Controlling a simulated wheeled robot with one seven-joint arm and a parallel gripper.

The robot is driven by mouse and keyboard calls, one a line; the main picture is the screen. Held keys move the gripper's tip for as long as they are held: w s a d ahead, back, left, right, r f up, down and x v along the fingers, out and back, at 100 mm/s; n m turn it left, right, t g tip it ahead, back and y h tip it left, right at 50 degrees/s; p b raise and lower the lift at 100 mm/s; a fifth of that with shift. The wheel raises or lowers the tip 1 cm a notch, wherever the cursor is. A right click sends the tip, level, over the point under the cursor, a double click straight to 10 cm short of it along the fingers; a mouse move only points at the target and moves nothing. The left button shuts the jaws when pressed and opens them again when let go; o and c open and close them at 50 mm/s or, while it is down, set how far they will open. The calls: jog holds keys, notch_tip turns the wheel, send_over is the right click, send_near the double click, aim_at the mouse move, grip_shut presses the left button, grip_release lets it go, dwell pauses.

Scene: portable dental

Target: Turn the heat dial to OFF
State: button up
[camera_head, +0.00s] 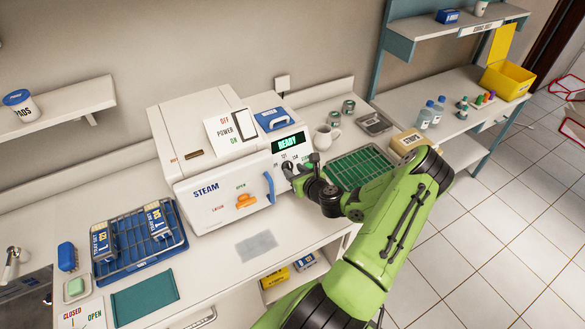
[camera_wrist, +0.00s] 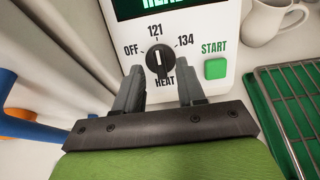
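The heat dial (camera_wrist: 158,60) is a black round knob on the white sterilizer front (camera_head: 225,195), with OFF at its left, 121 above, 134 at its right and HEAT below. Its white mark stands about upright, toward 121. My gripper (camera_wrist: 160,76) is open, with one finger to each side of the dial's lower part and visible space between fingers and knob. In the head view my gripper (camera_head: 293,172) is at the right of the sterilizer front and mostly covers the dial.
A green START button (camera_wrist: 215,68) is close to the right finger. The READY display (camera_head: 287,143) is above the dial. A blue door handle (camera_head: 269,187) is on the left. A green rack tray (camera_head: 358,167) and a mug (camera_head: 323,138) stand to the right.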

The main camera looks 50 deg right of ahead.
jog(key=shift+x, duration=1.1)
grip_shut()
jog(key=shift+n, duration=0.3)
jog(key=n+y+b, duration=0.1)
jog(key=n+b, duration=0.2)
jog(key=n, duration=0.2)
jog(key=shift+f+n, duration=0.15)
jog(key=shift+n, duration=0.15)
jog(key=n+y+b, duration=0.1)
jog(key=n+b, duration=0.2)
jog(key=n, duration=0.3)
jog(key=shift+n+b, duration=0.3)
